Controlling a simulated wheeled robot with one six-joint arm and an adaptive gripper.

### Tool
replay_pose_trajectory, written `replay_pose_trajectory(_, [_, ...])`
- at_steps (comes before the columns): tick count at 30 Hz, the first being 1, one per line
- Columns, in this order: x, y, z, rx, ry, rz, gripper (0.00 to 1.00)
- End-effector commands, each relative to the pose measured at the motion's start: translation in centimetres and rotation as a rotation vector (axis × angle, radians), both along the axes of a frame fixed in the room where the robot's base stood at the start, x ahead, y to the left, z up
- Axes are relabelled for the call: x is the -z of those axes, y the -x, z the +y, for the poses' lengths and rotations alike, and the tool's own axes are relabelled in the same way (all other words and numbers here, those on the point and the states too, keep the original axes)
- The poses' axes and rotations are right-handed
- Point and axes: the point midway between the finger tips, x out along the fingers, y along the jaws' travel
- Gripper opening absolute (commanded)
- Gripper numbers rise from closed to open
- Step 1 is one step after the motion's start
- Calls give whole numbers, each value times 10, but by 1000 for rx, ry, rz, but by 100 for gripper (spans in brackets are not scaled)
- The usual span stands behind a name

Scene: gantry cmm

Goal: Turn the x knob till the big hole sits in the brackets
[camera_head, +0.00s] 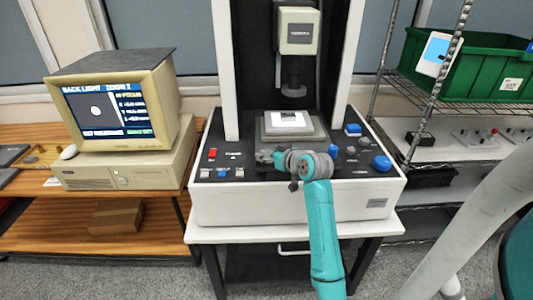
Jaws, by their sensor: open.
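The machine's control deck (215,190) carries several knobs and buttons. A large blue knob (382,163) is at the right, and a smaller blue knob (333,151) is just right of my wrist. The labels are too small to tell which is the x knob. The monitor (120,105) at the left shows a bright round hole (96,111) on a dark picture; brackets around it cannot be made out. My gripper (262,156) is open over the deck's front, pointing left, apart from both blue knobs. Its arm hides part of the deck.
A grey stage (291,135) with a white plate (288,119) sits behind my gripper, under the camera head (298,35). White columns flank it. Red and blue buttons are left of the gripper. A wire rack with a green bin (470,70) stands right.

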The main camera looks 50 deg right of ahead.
Motion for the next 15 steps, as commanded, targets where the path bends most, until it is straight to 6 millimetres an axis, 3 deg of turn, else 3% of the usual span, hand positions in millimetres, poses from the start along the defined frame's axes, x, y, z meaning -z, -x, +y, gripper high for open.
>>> replay_pose_trajectory(6, [8,-17,-7,0,0,1,70])
replay_pose_trajectory(15, [9,-20,-8,1,0,1,70])
